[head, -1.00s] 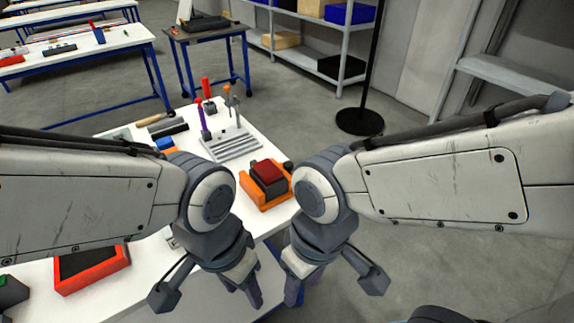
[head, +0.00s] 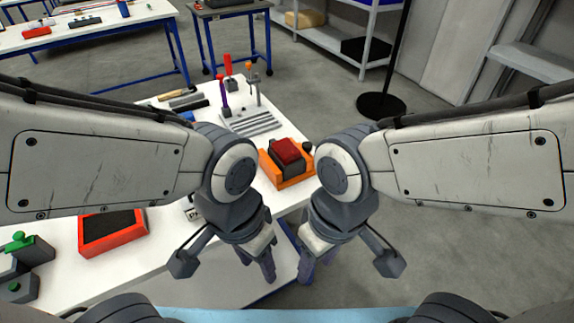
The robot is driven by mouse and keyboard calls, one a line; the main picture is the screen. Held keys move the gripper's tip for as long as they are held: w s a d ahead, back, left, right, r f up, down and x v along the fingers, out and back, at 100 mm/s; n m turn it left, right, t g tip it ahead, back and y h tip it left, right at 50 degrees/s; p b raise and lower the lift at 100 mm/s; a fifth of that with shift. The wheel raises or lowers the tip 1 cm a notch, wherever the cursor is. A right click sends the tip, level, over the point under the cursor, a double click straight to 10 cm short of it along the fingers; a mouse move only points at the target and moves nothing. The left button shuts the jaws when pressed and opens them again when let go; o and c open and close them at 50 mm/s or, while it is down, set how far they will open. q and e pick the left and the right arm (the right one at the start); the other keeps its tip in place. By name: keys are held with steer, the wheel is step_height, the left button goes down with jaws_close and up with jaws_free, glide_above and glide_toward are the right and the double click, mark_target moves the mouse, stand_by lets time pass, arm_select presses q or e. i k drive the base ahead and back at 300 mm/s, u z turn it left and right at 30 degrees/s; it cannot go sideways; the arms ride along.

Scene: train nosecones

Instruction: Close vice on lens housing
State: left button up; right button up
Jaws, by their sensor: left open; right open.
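An orange vice (head: 289,176) sits at the right end of the white workbench. A dark red block (head: 288,150), which may be the lens housing, sits in its top between dark parts. A dark round knob (head: 307,146) shows at its right side. I cannot tell whether the jaws touch the block. My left gripper (head: 258,272) is open and empty, in front of the bench edge and nearer to me than the vice. My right gripper (head: 302,278) is open and empty, just right of the left one and also short of the vice.
A grey slotted tool stand (head: 250,125) with upright tools stands behind the vice. A red-rimmed tray (head: 112,232) and a grey device with a green knob (head: 28,248) are on the bench at left. A black round stand base (head: 381,106) is on the floor behind right.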

mark_target(307, 146)
steer(key=u, duration=0.05)
steer(key=k, duration=1.15)
steer(key=z, duration=0.95)
steer(key=i, duration=1.35)
steer(key=u, duration=0.75)
steer(key=i, duration=0.5)
steer(key=u, duration=0.55)
